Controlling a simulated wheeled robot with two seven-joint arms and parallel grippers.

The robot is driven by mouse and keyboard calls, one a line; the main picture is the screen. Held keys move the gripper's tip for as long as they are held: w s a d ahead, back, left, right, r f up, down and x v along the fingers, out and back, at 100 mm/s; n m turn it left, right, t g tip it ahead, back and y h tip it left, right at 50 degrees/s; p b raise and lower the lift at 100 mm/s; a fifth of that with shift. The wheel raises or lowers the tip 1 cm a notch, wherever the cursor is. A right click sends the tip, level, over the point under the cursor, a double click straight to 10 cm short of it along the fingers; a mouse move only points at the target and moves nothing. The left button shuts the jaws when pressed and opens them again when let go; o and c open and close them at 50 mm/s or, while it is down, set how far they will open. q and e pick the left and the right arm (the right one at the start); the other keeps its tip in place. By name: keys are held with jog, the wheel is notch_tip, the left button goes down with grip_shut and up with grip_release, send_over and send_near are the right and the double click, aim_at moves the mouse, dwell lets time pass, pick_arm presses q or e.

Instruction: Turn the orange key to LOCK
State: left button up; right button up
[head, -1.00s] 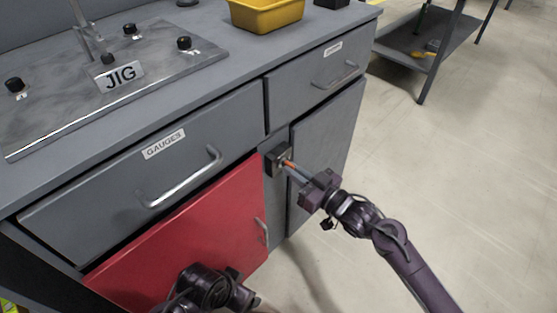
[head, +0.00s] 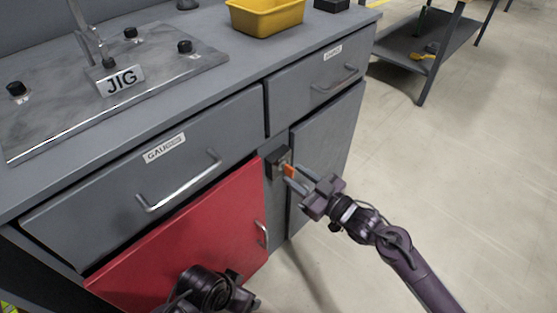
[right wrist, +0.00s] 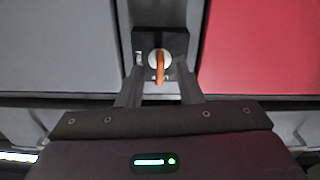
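The orange key (head: 289,171) sits in a dark lock box (head: 274,161) on the cabinet front, between the red door and the grey door. In the right wrist view the key (right wrist: 160,67) stands upright in the picture on a round silver lock face, with small pale marks on the plate (right wrist: 177,43) too small to read. My right gripper (head: 290,178) is open in front of the lock. Its two fingers (right wrist: 160,92) stand either side of the key, with gaps on both sides. My left arm shows at the bottom of the head view; its gripper fingers are not visible.
The red door (head: 185,245) is left of the lock and the grey door (head: 325,150) right of it. Drawers with bar handles (head: 180,182) are above. A yellow bin (head: 265,17) and a JIG plate (head: 50,125) are on the worktop. Open floor (head: 455,190) lies right.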

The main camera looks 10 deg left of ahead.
jog(key=p+v, duration=0.2)
jog(key=v, duration=0.3)
jog(key=shift+s+d+p, duration=0.25)
jog(key=shift+d+p, duration=0.05)
jog(key=shift+p, duration=0.05)
